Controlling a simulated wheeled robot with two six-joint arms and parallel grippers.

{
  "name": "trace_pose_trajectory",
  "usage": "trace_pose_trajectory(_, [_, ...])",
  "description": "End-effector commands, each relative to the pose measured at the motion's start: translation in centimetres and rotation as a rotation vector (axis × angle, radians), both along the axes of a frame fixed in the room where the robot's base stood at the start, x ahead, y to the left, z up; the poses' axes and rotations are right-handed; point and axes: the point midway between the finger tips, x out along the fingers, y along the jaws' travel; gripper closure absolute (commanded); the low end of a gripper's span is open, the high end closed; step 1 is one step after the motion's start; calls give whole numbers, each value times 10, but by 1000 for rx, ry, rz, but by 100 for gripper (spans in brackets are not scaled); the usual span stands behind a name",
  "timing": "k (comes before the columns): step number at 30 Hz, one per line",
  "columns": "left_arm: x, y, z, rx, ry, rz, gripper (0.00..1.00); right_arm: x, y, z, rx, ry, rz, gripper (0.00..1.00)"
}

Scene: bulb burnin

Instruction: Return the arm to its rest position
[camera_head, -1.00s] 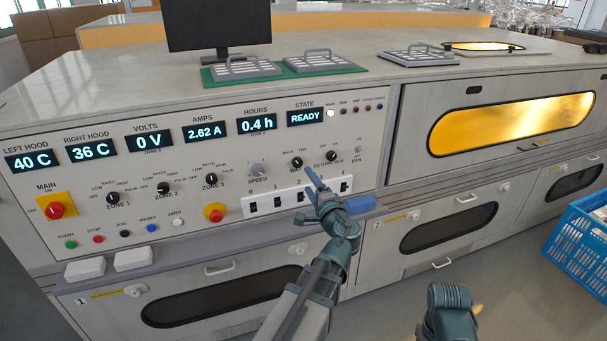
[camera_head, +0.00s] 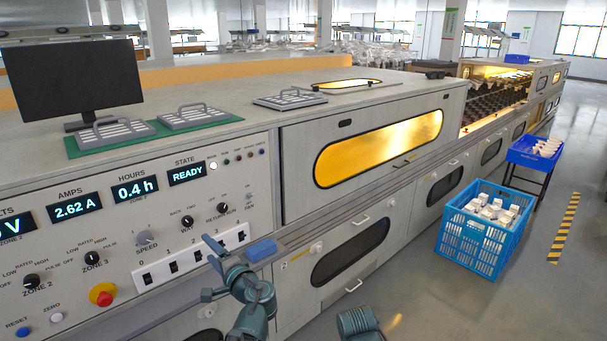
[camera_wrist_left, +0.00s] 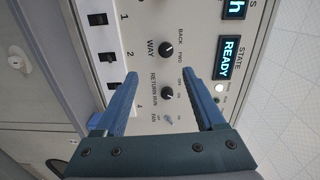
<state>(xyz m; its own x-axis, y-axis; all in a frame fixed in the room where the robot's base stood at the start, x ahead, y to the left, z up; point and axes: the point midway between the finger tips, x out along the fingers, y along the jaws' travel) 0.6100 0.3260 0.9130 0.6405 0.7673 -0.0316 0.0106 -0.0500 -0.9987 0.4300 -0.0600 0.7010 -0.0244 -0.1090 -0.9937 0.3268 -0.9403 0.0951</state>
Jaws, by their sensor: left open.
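There, the WAY knob (camera_wrist_left: 167,50) and the RETURN RUN knob (camera_wrist_left: 167,93) show in line with the gap between the fingers. I cannot tell the exact distance to the panel, but nothing is gripped. A rounded dark teal part of my own body (camera_head: 358,323) shows at the bottom of the head view. My right gripper is not in view.
A blue block (camera_head: 261,250) sits on the ledge right of the switches. A monitor (camera_head: 75,80) and vented plates (camera_head: 195,115) are on the machine top. A blue crate (camera_head: 470,245) of white boxes stands on the floor at right.

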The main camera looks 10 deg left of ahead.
Motion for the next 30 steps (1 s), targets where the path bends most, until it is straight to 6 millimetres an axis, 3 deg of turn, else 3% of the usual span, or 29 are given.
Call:
trace_pose_trajectory(4, [-14, -19, -40, -209, 29, 55, 29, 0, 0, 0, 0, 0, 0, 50])
trace_pose_trajectory(7, [-32, -46, -83, -421, 93, 117, 29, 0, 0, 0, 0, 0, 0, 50])
trace_pose_trajectory(12, [-73, -114, -152, -759, 278, 208, 29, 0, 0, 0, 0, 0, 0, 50])
trace_pose_trajectory(16, [-106, -167, -184, -944, 435, 256, 29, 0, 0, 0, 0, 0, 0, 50])
trace_pose_trajectory(25, [-179, -266, -212, -1219, 779, 310, 29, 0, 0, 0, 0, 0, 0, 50])
trace_pose_trajectory(30, [-181, -267, -171, -1227, 786, 314, 29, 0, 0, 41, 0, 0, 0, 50])
